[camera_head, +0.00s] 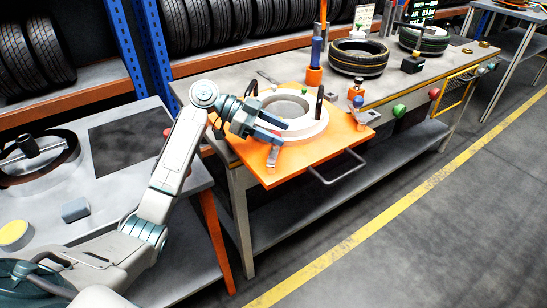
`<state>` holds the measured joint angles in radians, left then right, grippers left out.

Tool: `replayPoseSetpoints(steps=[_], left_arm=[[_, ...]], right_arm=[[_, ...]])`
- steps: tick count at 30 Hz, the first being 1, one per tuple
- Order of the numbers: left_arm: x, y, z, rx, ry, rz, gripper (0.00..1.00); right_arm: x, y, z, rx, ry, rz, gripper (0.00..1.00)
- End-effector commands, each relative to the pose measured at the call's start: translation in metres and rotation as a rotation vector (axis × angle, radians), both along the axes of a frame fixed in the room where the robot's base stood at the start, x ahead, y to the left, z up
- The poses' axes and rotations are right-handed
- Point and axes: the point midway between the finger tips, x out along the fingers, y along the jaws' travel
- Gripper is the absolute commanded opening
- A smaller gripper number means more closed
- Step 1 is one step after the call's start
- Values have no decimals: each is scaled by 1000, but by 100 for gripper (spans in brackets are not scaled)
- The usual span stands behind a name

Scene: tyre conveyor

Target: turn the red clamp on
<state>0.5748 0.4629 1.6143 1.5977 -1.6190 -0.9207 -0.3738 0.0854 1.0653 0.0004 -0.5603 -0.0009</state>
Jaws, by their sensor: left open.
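My left gripper (283,132) reaches in over the orange plate (338,146), with its open jaws at the near left side of a pale ring (309,122). A small metal clamp part with some orange-red (272,156) sits just below the fingertips on the plate. I take it for the red clamp, but it is small and partly hidden by the gripper. I cannot tell whether the fingers touch it. A dark upright handle (319,102) stands at the ring's right side. My right gripper is not in view.
The grey bench (245,80) carries a blue and orange post (315,62), an orange-based fitting (356,93) and two tyres, one nearer (358,58). Green (398,110) and red (434,93) buttons line its front edge. A metal handle (338,172) juts from the plate. The floor at right is clear.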

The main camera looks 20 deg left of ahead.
Motion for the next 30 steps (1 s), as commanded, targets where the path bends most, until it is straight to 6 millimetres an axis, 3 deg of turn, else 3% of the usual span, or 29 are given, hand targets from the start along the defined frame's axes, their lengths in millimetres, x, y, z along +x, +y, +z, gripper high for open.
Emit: replayPoseSetpoints(steps=[2,21,30], left_arm=[[1,0,13,2,-7,-1,51],[-126,-51,25,2,-2,-3,51],[-148,-60,29,1,1,-1,51]], right_arm=[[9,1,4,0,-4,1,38],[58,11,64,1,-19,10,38],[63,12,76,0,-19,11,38]])
